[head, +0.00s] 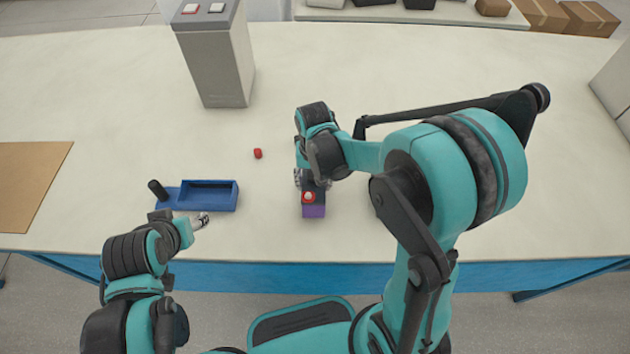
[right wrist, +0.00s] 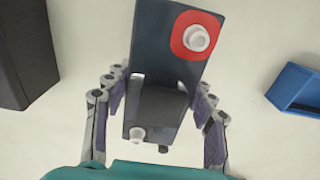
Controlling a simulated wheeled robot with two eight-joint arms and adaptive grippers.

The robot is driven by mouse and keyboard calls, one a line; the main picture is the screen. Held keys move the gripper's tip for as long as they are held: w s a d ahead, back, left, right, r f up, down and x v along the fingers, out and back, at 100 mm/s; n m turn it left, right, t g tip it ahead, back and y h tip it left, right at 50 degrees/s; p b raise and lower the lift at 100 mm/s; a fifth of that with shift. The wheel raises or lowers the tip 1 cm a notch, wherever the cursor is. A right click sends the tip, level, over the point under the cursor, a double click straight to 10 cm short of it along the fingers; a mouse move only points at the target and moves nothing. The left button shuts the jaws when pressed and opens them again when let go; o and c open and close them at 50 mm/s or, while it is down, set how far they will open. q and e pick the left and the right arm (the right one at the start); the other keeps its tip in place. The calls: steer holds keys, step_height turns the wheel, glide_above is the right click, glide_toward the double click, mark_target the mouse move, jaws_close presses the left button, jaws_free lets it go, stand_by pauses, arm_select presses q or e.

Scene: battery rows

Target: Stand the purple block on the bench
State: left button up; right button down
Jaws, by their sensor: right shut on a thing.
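The purple block (head: 314,211) is near the front middle of the bench (head: 480,110), its purple side facing me. Its dark top has a red ring with a white knob, and the right wrist view shows this top (right wrist: 165,60) with a second white knob. My right gripper (head: 312,185) is shut on the block, with a finger on either side in the right wrist view (right wrist: 160,120). The block looks upright; whether its underside touches the bench is hidden. My left gripper (head: 202,220) is apart from it, by the front edge; its finger gap is unclear.
A blue tray (head: 208,208) with a black upright peg (head: 157,190) lies left of the block. A small red piece (head: 257,153) lies behind. A tall grey box (head: 218,65) stands at the back left. A dark box (right wrist: 22,55) shows in the right wrist view.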

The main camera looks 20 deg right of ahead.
steer(key=shift+f+b, duration=0.3)
steer(key=shift+f, duration=0.8)
steer(key=shift+f, duration=0.1)
steer(key=c, duration=0.6)
jaws_free()
steer(key=shift+o, duration=0.2)
